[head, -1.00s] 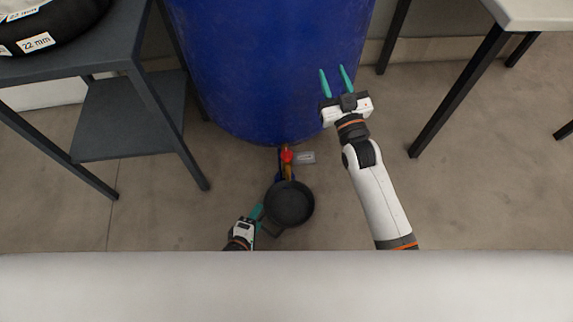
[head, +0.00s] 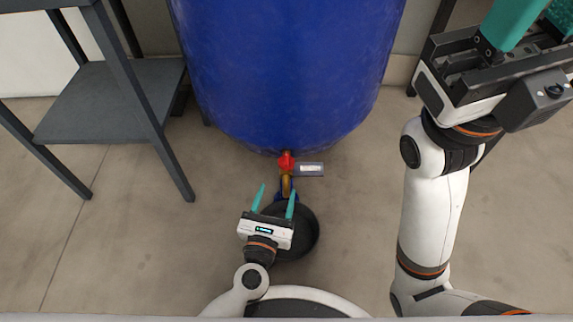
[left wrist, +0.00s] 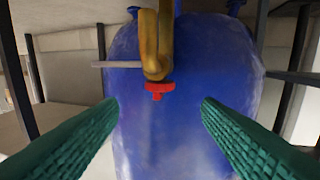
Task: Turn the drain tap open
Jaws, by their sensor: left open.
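The drain tap has a red handle (head: 286,161) and a brass body (head: 286,184), and sits at the foot of the blue barrel (head: 285,85). In the left wrist view the red handle (left wrist: 158,89) and brass body (left wrist: 153,45) lie between and beyond the fingers. My left gripper (head: 276,188) is open and empty, just in front of the tap, apart from the handle. A dark round pan (head: 308,236) stands on the floor under the tap, partly hidden by my left gripper. My right gripper (head: 530,45) is large at the upper right, with its fingertips cut off by the frame.
A small tag (head: 310,169) sits right of the red handle. A dark grey shelved table (head: 105,100) stands at the left, with its legs near the barrel. Bare floor (head: 355,220) lies between the pan and my right arm.

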